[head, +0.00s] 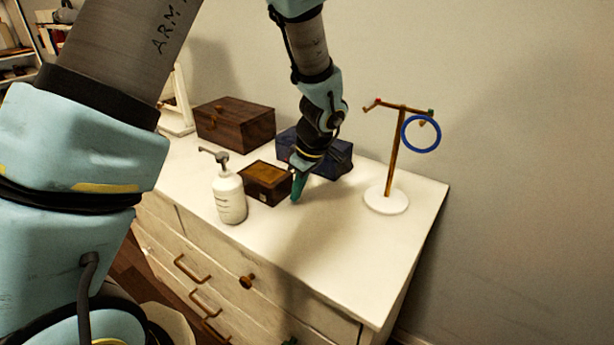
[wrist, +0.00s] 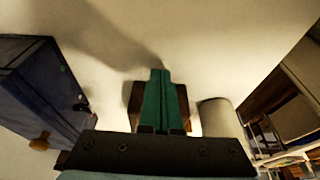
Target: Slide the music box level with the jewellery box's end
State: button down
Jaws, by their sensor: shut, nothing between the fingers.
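A small brown wooden box with a lighter lid (head: 265,180), which looks like the music box, sits on the dresser top. A dark blue box (head: 338,160), perhaps the jewellery box, stands behind it to the right, partly hidden by my arm. It also shows at the left of the wrist view (wrist: 45,90). My gripper (head: 297,188) points down at the small box's right end, its teal fingers shut and empty. I cannot tell whether they touch it. In the wrist view the fingers (wrist: 162,78) cover most of the small brown box (wrist: 133,100).
A white pump bottle (head: 229,197) stands close to the small box's left front. A larger dark brown box (head: 235,124) is at the back left. A stand with a blue ring (head: 388,203) is at the right. The dresser's front right top is clear.

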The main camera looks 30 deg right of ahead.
jog(key=shift+w+a+p, duration=0.15)
jog(key=shift+w+a, duration=0.15)
jog(key=shift+w, duration=0.2)
jog(key=shift+w+a+p, duration=0.15)
jog(key=shift+w+a, duration=0.1)
jog(key=shift+w, duration=0.2)
jog(key=shift+w+a, duration=0.1)
jog(key=shift+w, duration=0.1)
jog(key=w+a+b, duration=0.1)
jog(key=w+a, duration=0.1)
jog(key=w, duration=0.3)
jog(key=w+a+b, duration=0.1)
jog(key=w+a, duration=0.2)
jog(key=w, duration=0.2)
jog(key=w+a+b, duration=0.1)
jog(key=w+a, duration=0.2)
jog(key=w, duration=0.2)
jog(key=shift+a+b, duration=0.15)
jog(key=shift+b, duration=0.25)
jog(key=shift+s+r, duration=0.1)
jog(key=shift+r, duration=0.05)
